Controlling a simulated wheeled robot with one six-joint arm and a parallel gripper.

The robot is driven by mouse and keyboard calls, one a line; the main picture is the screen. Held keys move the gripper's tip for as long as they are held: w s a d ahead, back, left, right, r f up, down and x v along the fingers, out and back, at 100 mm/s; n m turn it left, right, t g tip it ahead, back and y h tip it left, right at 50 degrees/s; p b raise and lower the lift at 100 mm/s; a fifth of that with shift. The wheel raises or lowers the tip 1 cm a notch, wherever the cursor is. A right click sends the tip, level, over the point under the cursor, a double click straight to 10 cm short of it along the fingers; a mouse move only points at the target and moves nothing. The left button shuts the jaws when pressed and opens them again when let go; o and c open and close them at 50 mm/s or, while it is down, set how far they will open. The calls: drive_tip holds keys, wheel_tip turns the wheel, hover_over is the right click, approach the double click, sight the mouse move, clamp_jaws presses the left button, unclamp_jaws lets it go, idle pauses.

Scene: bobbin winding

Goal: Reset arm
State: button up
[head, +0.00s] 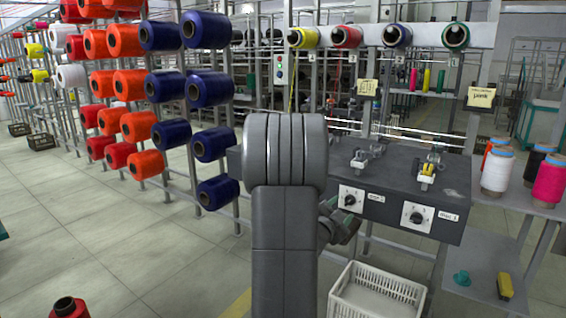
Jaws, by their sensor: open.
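My arm stands upright in the middle of the head view and hides part of the winding machine. My gripper (345,226) shows just right of the arm, partly hidden behind it. It is open, and I see nothing between its fingers. It is in front of the dark winding machine (395,178), near its lower left edge; I cannot tell the exact gap. The machine carries two dial knobs and small metal winding heads, one with a yellow part (428,169).
A white basket (340,303) stands below the machine. A side shelf holds large spools, among them a pink one (550,182). A lower shelf (478,262) bears a teal piece and a yellow piece. Racks of orange and blue spools (213,90) stand left. Floor at left is mostly clear.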

drive_tip(key=x, duration=0.4)
drive_tip(key=shift+w+d+r+p, duration=0.15)
drive_tip(key=shift+w+r+p, duration=0.05)
drive_tip(key=shift+p, duration=0.2)
drive_tip(key=shift+s+n+p, duration=0.1)
drive_tip(key=shift+n+p, duration=0.7)
drive_tip(key=shift+p, duration=0.05)
drive_tip(key=n+p, duration=0.4)
drive_tip(key=p, duration=0.2)
drive_tip(key=shift+n+p, duration=0.3)
drive_tip(key=n+p, duration=0.5)
drive_tip(key=p, duration=0.5)
drive_tip(key=shift+n, duration=0.4)
drive_tip(key=b, duration=0.2)
approach(347, 202)
drive_tip(key=shift+w+d+f, duration=0.25)
drive_tip(key=shift+w+d, duration=0.1)
drive_tip(key=shift+w, duration=0.05)
